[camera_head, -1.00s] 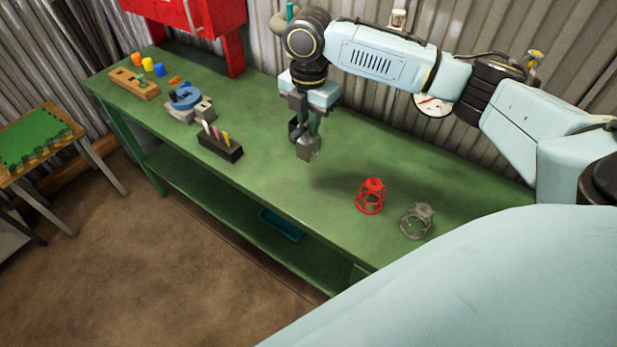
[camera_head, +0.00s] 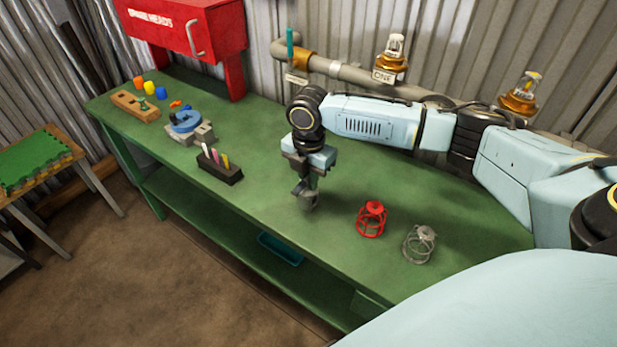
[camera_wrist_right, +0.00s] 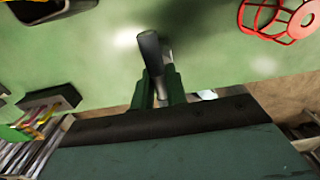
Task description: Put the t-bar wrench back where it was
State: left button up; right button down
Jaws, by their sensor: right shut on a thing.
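The t-bar wrench (camera_wrist_right: 151,52) appears as a dark grey metal bar with a rounded end, held in my right gripper (camera_wrist_right: 160,95) in the right wrist view. In the head view my right gripper (camera_head: 307,185) points down over the middle of the green bench, shut on the wrench (camera_head: 308,203). The wrench's end is low over the bench top; I cannot tell whether it touches. Much of the wrench is hidden by the fingers. My left gripper is not in view.
A red wire cage (camera_head: 372,219) and a grey one (camera_head: 419,244) stand right of the gripper. Left are a dark block with coloured sticks (camera_head: 219,167), a blue round-topped fixture (camera_head: 188,123) and a wooden block (camera_head: 134,106). Behind runs a wall pipe (camera_head: 350,73) with brass heads.

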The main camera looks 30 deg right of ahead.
jog(key=shift+f, duration=0.1)
jog(key=c, duration=1.4)
grip_release()
notch_tip(320, 180, up, 12)
jog(key=p, duration=0.1)
